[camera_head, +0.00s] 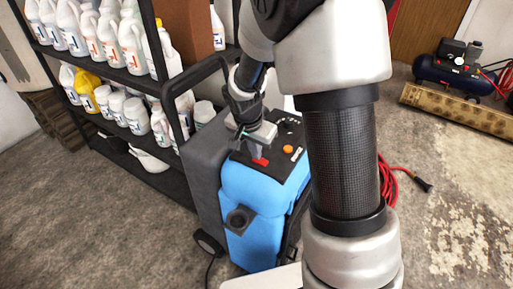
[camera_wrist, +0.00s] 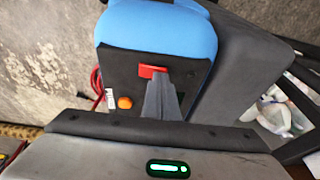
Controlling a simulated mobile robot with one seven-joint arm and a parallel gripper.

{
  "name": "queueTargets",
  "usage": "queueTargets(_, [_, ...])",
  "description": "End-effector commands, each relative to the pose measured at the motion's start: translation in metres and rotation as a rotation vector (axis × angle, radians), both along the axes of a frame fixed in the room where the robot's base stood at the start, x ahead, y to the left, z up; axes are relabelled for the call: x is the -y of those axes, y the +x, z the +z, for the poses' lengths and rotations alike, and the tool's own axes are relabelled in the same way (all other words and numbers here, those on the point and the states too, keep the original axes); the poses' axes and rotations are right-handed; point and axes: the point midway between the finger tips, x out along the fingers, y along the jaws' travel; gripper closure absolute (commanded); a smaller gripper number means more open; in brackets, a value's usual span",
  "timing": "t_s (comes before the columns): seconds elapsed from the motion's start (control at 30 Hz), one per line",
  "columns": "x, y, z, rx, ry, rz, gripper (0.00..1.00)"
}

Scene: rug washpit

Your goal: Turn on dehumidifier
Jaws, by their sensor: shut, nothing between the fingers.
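The dehumidifier (camera_head: 252,220) is a blue and dark grey wheeled unit with a black handle frame. Its black top panel carries a red switch (camera_head: 261,161) and an orange knob (camera_head: 288,149). In the wrist view the red switch (camera_wrist: 152,71) sits at the panel edge near the blue body (camera_wrist: 160,25), with the orange knob (camera_wrist: 125,102) to its lower left. My gripper (camera_head: 257,152) is shut and empty, pointing down over the panel. In the wrist view its closed fingers (camera_wrist: 160,78) reach the red switch and partly cover it. I cannot tell whether they touch it.
A black shelf (camera_head: 120,75) with several white bottles stands on the left, close to the dehumidifier. A red hose (camera_head: 390,180) lies on the floor to the right. A blue compressor (camera_head: 455,70) and a rolled rug (camera_head: 460,110) are at the back right. The floor at front left is clear.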

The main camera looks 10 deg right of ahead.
Motion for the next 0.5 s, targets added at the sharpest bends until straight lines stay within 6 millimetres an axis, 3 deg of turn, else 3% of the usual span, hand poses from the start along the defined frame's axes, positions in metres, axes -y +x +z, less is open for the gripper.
queueTargets(0.5, [-0.0024,0.0018,-0.0066,-0.051,-0.047,0.001,1.00])
